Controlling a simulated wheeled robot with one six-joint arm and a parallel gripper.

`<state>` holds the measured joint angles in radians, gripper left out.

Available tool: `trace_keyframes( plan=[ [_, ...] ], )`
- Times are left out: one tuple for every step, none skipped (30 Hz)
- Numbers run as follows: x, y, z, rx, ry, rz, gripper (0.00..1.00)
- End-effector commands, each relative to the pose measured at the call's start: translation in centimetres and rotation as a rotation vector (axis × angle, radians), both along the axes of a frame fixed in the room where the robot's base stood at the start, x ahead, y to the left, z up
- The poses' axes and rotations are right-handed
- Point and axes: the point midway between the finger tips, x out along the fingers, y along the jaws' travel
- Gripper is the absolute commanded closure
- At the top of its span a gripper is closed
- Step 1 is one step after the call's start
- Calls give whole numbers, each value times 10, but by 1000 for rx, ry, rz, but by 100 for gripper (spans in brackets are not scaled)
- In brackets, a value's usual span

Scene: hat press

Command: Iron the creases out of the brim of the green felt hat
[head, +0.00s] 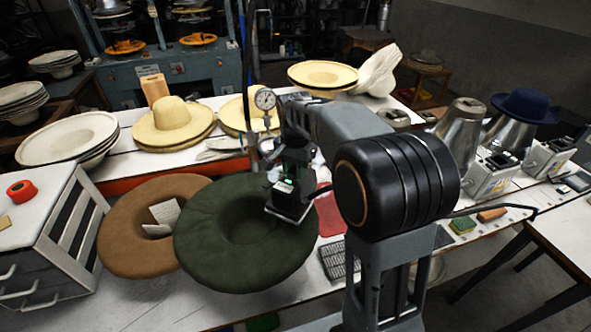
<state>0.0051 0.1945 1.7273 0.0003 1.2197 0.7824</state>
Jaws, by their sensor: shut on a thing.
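The green felt hat (215,262) lies on the white bench in the middle, with its wide brim up around a sunken crown. Faint uneven shading shows on the brim; I cannot make out single creases. My gripper (291,184) is above the right side of the brim, shut on a dark iron (290,208). The iron's flat base is over the right part of the brim and seems to touch it, but the contact itself is hidden.
A brown felt hat (125,240) with a paper slip lies left, partly behind the green brim. A pressure gauge (265,99) stands behind my gripper. A drawer cabinet (50,245) stands at left. Straw hats (172,120) line the back. A red pad (331,215) lies right of the iron.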

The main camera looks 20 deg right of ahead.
Motion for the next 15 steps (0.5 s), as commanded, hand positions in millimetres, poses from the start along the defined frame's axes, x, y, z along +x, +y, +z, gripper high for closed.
trace_keyframes(
  plan=[
    [1,-1,9,0,-7,-1,100],
    [1,-1,10,0,-7,-1,100],
    [1,-1,12,0,-7,-2,100],
    [1,-1,14,0,-7,-2,100],
    [1,-1,15,0,-7,-2,100],
    [1,-1,17,0,-7,-2,100],
    [1,-2,19,0,-7,-3,100],
    [1,-2,20,0,-7,-4,100],
    [1,-2,22,0,-7,-4,100],
    [1,-2,24,0,-7,-4,100],
    [1,-2,25,0,-7,-4,100],
    [1,-2,27,0,-7,-4,100],
    [1,-2,29,0,-7,-4,100],
    [1,-2,30,0,-7,-4,100],
    [1,-2,32,0,-7,-4,100]
  ],
)
